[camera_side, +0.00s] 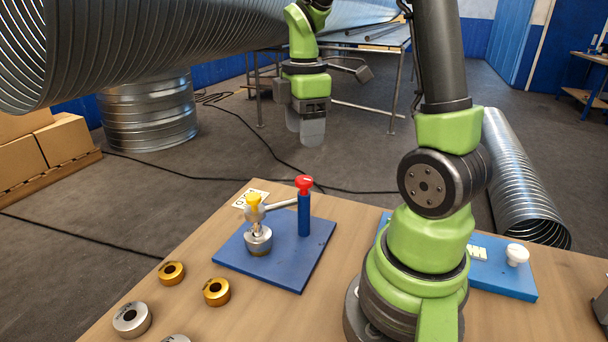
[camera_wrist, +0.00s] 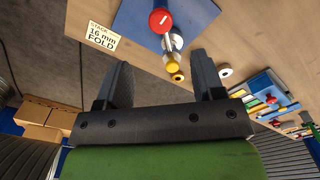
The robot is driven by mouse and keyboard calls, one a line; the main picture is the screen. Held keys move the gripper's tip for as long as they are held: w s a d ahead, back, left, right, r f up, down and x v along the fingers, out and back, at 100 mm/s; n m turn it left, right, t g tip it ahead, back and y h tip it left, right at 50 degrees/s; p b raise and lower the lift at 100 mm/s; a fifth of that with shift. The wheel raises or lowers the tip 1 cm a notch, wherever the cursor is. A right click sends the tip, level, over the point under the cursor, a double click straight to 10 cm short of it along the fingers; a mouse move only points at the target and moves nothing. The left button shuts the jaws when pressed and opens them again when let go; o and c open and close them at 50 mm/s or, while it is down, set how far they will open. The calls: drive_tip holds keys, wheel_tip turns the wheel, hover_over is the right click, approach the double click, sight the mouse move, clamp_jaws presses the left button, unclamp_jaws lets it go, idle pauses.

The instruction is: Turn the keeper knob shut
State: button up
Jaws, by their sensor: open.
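A blue plate (camera_side: 225,252) on the table carries an upright blue post (camera_side: 304,215) topped by a red knob (camera_side: 304,183). A metal rod (camera_side: 281,204) runs from the post to a yellow knob (camera_side: 254,200) above a silver cylinder (camera_side: 258,240). I cannot tell which knob is the keeper knob. In the wrist view the red knob (camera_wrist: 160,20) and yellow knob (camera_wrist: 172,65) show beyond the fingers. My gripper (camera_side: 306,128) is open and empty, high above and beyond the plate; its two fingers also show in the wrist view (camera_wrist: 163,78).
Gold rings (camera_side: 216,302) and silver rings (camera_side: 131,330) lie at the table's front left. A second blue fixture (camera_side: 500,278) with a white knob (camera_side: 517,254) stands at the right, partly behind my arm. A card (camera_wrist: 103,38) reading "16 mm FOLD" lies beside the plate.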

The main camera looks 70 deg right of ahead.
sight(304, 179)
wheel_tip(304, 179, down, 10)
drive_tip(key=shift+r, duration=0.1)
idle(0.4)
drive_tip(key=shift+c, duration=0.2)
drive_tip(key=c, duration=0.9)
